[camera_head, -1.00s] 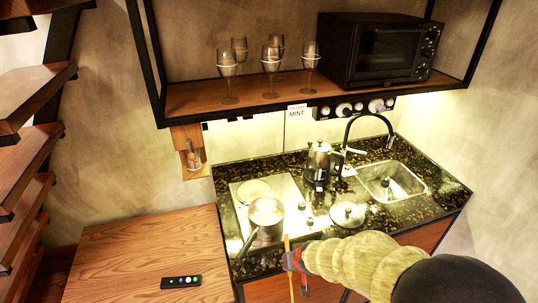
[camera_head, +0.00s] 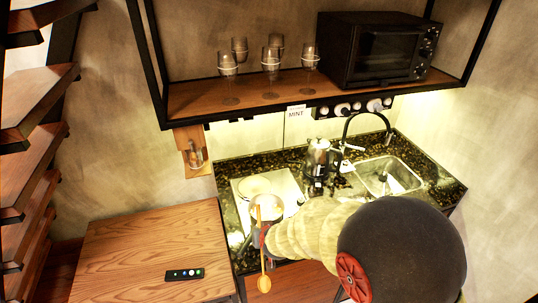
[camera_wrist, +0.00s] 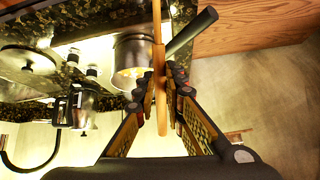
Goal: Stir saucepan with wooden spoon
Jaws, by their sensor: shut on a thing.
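The saucepan (camera_head: 266,206) stands on the hob, its dark handle pointing toward the front left. In the wrist view the saucepan (camera_wrist: 131,62) lies left of the spoon, and its handle runs behind the spoon to the upper right. My gripper (camera_head: 264,241) is in front of the saucepan, shut on the wooden spoon (camera_head: 264,283). The spoon is roughly vertical in the picture. Its wider end shows low, in front of the counter, and its upper end overlaps the saucepan in view. In the wrist view the spoon (camera_wrist: 158,50) passes between the fingers (camera_wrist: 162,88). I cannot tell whether it touches the saucepan.
A kettle (camera_head: 320,160) stands right of the hob (camera_head: 287,187), near the sink (camera_head: 408,178). A wooden table (camera_head: 140,245) with a dark remote (camera_head: 184,274) is at the left. A shelf with glasses and an oven (camera_head: 378,50) hangs above.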

